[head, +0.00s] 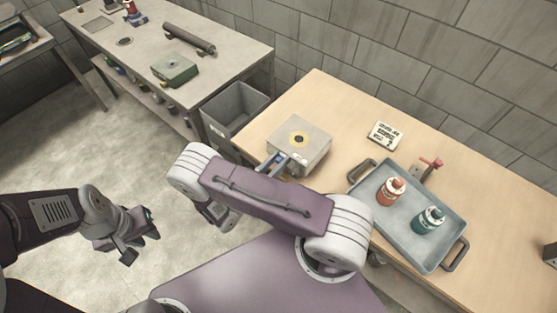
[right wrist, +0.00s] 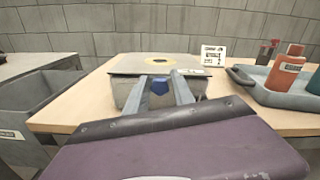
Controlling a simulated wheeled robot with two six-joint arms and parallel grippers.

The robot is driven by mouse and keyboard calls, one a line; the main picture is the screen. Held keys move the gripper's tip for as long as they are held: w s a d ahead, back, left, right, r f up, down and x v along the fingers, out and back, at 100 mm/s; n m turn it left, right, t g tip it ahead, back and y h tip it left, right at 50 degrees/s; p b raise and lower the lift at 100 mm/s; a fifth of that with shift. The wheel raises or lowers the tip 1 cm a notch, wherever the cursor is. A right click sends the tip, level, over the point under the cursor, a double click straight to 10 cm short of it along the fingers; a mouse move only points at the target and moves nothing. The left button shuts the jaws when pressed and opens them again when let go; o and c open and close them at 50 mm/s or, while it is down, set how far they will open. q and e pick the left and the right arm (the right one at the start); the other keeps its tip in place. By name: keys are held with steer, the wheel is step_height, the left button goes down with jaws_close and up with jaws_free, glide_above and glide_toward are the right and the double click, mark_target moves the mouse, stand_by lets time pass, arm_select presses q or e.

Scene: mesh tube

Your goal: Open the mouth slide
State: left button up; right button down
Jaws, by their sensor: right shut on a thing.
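A grey box (head: 300,146) with a yellow ring and dark centre on its top stands on the near wooden table. It also shows in the right wrist view (right wrist: 125,90). A blue knob (right wrist: 159,87) sits at its front face, between the two grey fingers of my right gripper (right wrist: 160,88). In the head view my right gripper (head: 277,163) is at the box's front left side, shut on the blue knob. I cannot make out a separate slide plate. My left gripper (head: 142,243) hangs over the floor at the left, away from the box, with its fingers apart.
A grey tray (head: 408,240) with an orange bottle (head: 390,191) and a teal bottle (head: 429,220) lies right of the box. A white sign (head: 384,135) and a red-handled clamp (head: 430,163) are behind it. A grey bin (head: 235,108) stands left of the table.

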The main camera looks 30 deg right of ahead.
stand_by(0.6)
steer(key=v, duration=0.2)
steer(key=shift+a, duration=0.3)
steer(key=shift+s+a, duration=0.1)
steer(key=shift+s, duration=0.05)
steer(key=c, duration=1.3)
jaws_free()
steer(key=shift+o, duration=0.2)
steer(key=b+v, duration=0.2)
steer(key=v, duration=0.7)
